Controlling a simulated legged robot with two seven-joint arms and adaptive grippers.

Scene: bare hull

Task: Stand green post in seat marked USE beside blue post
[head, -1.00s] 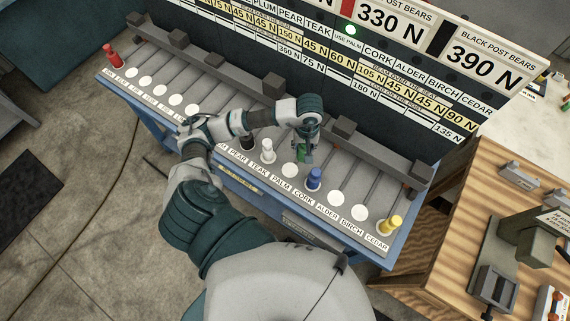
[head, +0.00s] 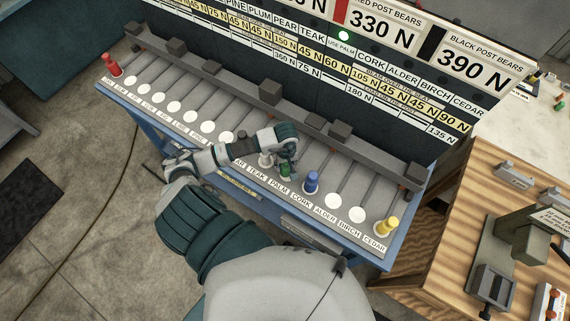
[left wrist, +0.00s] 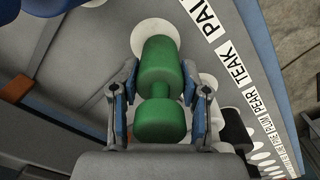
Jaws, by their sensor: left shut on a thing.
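My right gripper is not in view.
A red post (head: 112,66) stands at the rack's far left and a yellow post (head: 386,226) at CEDAR. A black post (left wrist: 237,130) shows in the left wrist view. ALDER (head: 334,200) and BIRCH (head: 357,214) discs are bare. A grey rail with blocks (head: 270,92) runs behind.

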